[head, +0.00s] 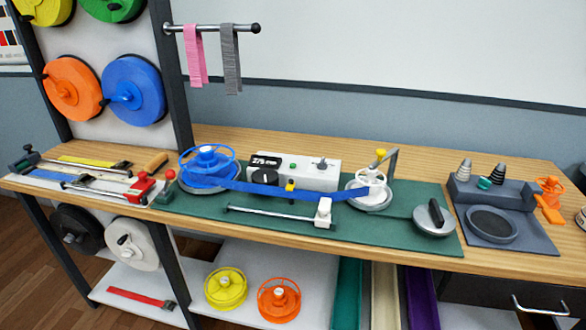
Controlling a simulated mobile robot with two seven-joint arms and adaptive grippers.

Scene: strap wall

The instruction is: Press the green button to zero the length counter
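The length counter is a white box (320,178) on the green mat at the middle of the workbench. A small green button (293,166) sits on its top, right of the dark display (265,161), whose digits are too small to read surely. A black knob (264,177) is on its front left, and a small lever (322,164) is on its top right. Nothing covers the green button. Neither of my grippers is in view.
A blue strap (270,191) runs in front of the box from a blue reel (207,168) to a white reel (370,187) with a yellow-knobbed crank. A metal rail (270,215) lies nearer the front. A round grey weight (434,219) stands at right.

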